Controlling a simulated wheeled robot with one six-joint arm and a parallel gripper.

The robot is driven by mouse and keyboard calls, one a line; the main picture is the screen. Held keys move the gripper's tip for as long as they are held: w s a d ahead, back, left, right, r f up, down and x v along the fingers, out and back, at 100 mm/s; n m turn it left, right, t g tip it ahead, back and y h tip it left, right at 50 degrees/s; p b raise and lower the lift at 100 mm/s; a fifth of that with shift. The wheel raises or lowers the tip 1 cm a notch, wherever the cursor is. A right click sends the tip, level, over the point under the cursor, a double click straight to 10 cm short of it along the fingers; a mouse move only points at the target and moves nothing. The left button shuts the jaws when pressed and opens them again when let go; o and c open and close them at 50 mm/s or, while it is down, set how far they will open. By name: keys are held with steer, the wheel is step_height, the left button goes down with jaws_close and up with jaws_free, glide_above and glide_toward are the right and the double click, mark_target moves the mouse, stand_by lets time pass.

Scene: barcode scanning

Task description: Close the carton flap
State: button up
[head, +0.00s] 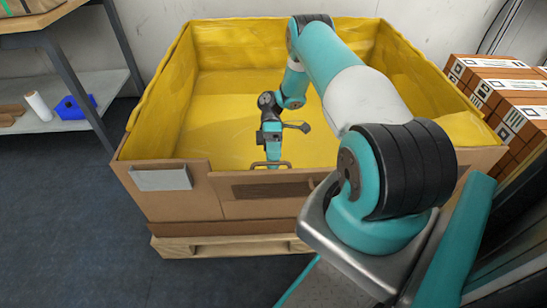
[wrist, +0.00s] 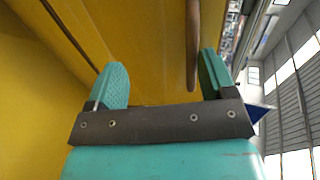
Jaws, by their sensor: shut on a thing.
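The large cardboard carton (head: 180,200) with a yellow liner stands open-topped on a pallet. The carton flap (head: 240,207) is a panel in its front wall, standing about upright, with a brown handle (head: 271,163) at its top edge. My gripper (head: 271,160) reaches over the carton and points down at this handle. In the wrist view, the fingers of my gripper (wrist: 160,80) are spread wide, with yellow liner beyond them and a brown strip (wrist: 193,45) close to the right finger. My gripper is shut on the flap; the exact contact is hard to see.
The wooden pallet (head: 225,247) is under the carton. Stacked brown boxes (head: 500,90) stand at the right. A shelf (head: 75,108) with a white roll and a blue bin stands at the left. The carton's inside looks empty. Dark floor (head: 70,210) is free at the front left.

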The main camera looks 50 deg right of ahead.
steer(key=shift+f, duration=0.1)
steer(key=shift+c, duration=0.3)
steer(key=shift+r, duration=0.25)
steer(key=shift+c, duration=0.5)
step_height(320, 180, up, 20)
steer(key=p, duration=1.2)
steer(key=shift+c, duration=1.1)
steer(key=shift+f, duration=0.1)
